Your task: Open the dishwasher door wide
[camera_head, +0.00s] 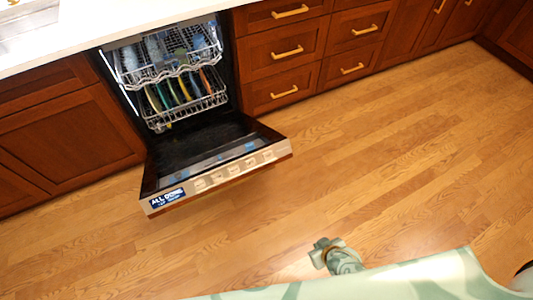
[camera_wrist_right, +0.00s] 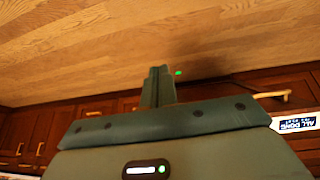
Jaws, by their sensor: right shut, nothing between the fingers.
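The dishwasher door (camera_head: 190,148) is swung down and out from the cabinet row in the head view, its dark inside facing up. It looks close to level; its exact angle is hard to tell. Its front edge carries a control strip (camera_head: 225,174) with an "ALL DONE" display, which also shows upside down at the right of the right wrist view (camera_wrist_right: 297,124). My right gripper (camera_head: 321,252) is apart from the door, in front and to the right of it. Its fingers are shut and empty in the wrist view (camera_wrist_right: 158,72). My left gripper is not in view.
An upper rack (camera_head: 165,68) and a lower rack (camera_head: 190,110) with several coloured plates sit inside the dishwasher. Wooden drawers (camera_head: 290,52) with brass handles stand to the right, and cabinets (camera_head: 65,135) to the left. The wood floor (camera_head: 390,150) around the door is clear.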

